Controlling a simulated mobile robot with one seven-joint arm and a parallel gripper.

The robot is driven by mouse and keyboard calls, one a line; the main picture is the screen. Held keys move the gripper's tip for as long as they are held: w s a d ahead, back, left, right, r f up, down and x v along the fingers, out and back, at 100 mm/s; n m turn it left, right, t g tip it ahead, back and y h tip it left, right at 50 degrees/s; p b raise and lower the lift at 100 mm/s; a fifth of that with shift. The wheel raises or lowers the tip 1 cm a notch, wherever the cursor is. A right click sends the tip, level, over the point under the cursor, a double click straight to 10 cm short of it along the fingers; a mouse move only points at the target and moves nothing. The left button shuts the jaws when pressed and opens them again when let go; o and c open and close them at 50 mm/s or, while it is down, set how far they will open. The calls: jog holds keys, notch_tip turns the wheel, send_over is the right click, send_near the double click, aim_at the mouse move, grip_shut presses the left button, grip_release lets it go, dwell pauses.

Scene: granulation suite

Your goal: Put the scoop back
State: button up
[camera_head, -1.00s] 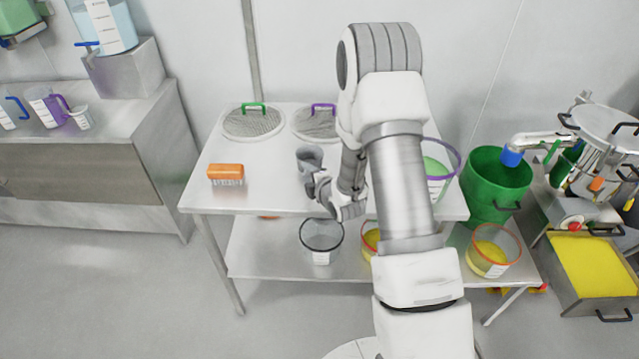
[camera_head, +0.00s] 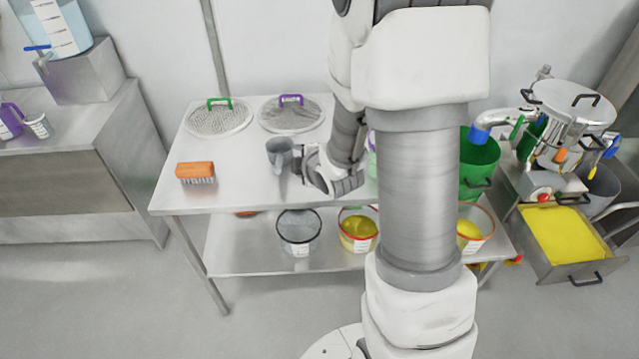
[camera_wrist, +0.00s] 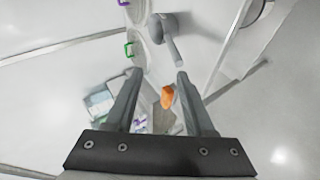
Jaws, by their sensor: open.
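The grey scoop (camera_head: 279,152) is on the steel table (camera_head: 235,192), right of the orange brush, with its handle toward the table's front edge. In the wrist view the scoop (camera_wrist: 166,27) lies beyond my fingertips, its handle reaching back close to the right finger. My gripper (camera_head: 300,163) is just right of the scoop in the head view. In the wrist view my gripper (camera_wrist: 157,74) is open with nothing between its fingers. I cannot tell whether a finger touches the handle.
An orange brush (camera_head: 195,171) stands at the table's left. Two round sieves with green (camera_head: 219,118) and purple (camera_head: 291,115) handles lie at the back. Tubs, one grey (camera_head: 299,228) and one with yellow contents (camera_head: 358,230), sit on the lower shelf. My arm hides the table's right part.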

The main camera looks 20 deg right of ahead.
jog(key=s+r+m+g+h, duration=0.1)
jog(key=s+r+m+g, duration=0.1)
jog(key=s+r+m, duration=0.75)
jog(key=s+a+r+m+g, duration=0.2)
jog(key=s+r+m, duration=0.1)
jog(key=s, duration=0.4)
jog(key=s+a+r+m+g, duration=0.1)
jog(key=s+a+r+m, duration=0.1)
jog(key=s, duration=0.6)
notch_tip(320, 180, up, 3)
jog(key=shift+s+a+f+m+g+y, duration=0.15)
jog(key=shift+a+m+g+y, duration=0.2)
jog(key=shift+m, duration=0.3)
jog(key=shift+d, duration=0.2)
